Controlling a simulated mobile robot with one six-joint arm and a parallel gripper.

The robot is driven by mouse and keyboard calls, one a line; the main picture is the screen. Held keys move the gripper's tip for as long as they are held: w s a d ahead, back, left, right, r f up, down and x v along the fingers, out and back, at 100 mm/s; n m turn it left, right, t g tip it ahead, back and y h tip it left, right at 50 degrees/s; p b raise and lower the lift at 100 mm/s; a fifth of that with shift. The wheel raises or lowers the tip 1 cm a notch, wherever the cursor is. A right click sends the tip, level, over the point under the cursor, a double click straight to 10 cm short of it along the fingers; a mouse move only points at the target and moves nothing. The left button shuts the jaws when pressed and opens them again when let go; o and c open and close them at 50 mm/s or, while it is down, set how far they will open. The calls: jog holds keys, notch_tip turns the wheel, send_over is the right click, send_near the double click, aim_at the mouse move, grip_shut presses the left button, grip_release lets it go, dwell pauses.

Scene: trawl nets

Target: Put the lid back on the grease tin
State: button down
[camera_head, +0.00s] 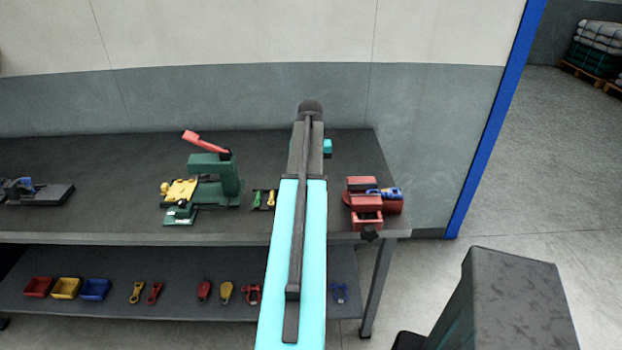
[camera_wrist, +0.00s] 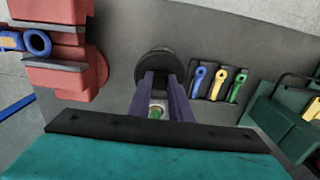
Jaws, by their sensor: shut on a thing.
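In the wrist view my gripper (camera_wrist: 161,84) is shut over the dark bench top, its two fingers close around a dark round piece (camera_wrist: 153,61) at their tips. This piece looks like the lid, seen partly between and beyond the fingers. A small pale and green patch (camera_wrist: 157,111) shows between the fingers nearer to my gripper's body. It may be part of the grease tin, but I cannot tell. I cannot make out the whole tin in either view. In the head view my own arm hides the fingers and the bench there.
The bench (camera_head: 100,160) carries a red vise (camera_head: 366,205) on the right and a green press (camera_head: 212,178) on the left. Small blue, yellow and green tools (camera_wrist: 219,84) lie between. Bins (camera_head: 66,289) and loose shackles stand on the lower shelf (camera_head: 180,300).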

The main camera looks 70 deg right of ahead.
jog(key=shift+f, duration=0.6)
dwell(1.4)
jog(key=shift+f+p, duration=0.2)
jog(key=shift+p, duration=0.15)
dwell(1.6)
jog(key=c, duration=1)
grip_release()
jog(key=shift+w, duration=0.1)
jog(key=shift+c, duration=0.2)
jog(key=shift+r, duration=0.1)
jog(key=shift+r+p, duration=2.05)
jog(key=shift+r, duration=1.4)
